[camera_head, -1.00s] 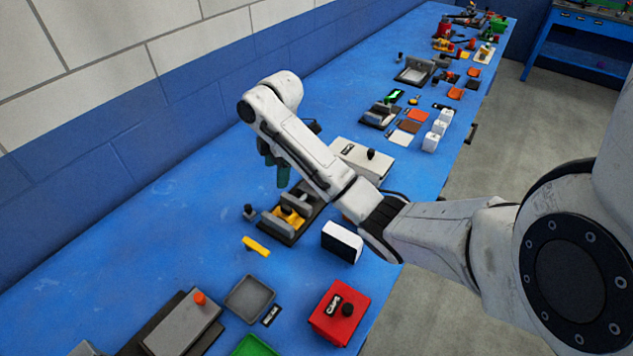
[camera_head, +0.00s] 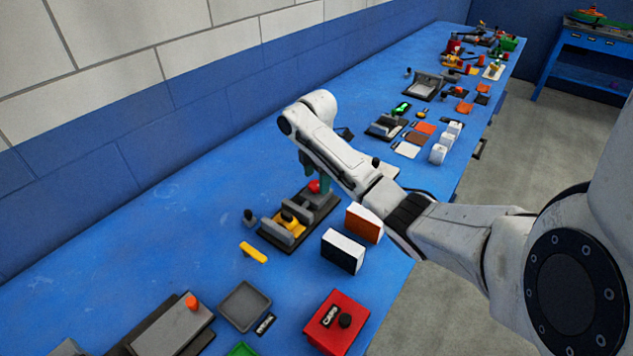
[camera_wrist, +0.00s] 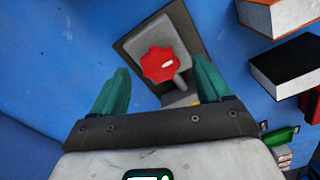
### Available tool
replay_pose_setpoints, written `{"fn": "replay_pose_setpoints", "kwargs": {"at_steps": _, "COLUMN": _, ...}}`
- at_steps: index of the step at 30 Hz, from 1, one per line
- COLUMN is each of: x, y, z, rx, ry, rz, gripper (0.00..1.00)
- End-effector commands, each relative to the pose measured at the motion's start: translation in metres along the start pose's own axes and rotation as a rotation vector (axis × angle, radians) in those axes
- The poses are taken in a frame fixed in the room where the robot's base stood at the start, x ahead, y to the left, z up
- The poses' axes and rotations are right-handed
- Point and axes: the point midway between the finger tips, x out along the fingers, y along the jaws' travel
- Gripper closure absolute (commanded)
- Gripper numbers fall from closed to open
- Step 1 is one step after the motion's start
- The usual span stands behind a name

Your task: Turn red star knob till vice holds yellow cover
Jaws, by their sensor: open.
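The vice (camera_head: 298,229) stands on the bench on a dark base. Its grey jaws have a yellow cover (camera_head: 288,225) between them; I cannot tell whether they touch it. The red star knob (camera_head: 314,186) is at the vice's far end and shows fully in the wrist view (camera_wrist: 159,65), with a small white mark. My gripper (camera_head: 317,172) is above the knob, pointing down. Its green fingers are open and empty, and the knob appears between the fingertips in the wrist view (camera_wrist: 160,66). I cannot tell how far above it they are.
A yellow bar (camera_head: 253,252) lies left of the vice. A black-and-white block (camera_head: 342,251) and an orange-and-white block (camera_head: 364,223) stand to its right. A red box (camera_head: 336,322) and a grey tray (camera_head: 246,305) are nearer. The bench by the wall is clear.

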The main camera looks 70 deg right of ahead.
Motion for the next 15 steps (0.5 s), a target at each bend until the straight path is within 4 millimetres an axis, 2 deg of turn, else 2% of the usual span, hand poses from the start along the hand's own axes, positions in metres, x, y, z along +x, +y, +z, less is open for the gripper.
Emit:
{"fn": "replay_pose_setpoints", "kwargs": {"at_steps": 6, "x": 0.015, "y": 0.000, "z": 0.000, "rx": 0.000, "ry": 0.000, "rz": 0.001, "gripper": 0.23}}
{"fn": "replay_pose_setpoints", "kwargs": {"at_steps": 15, "x": 0.017, "y": 0.000, "z": 0.000, "rx": 0.000, "ry": 0.000, "rz": 0.001, "gripper": 0.25}}
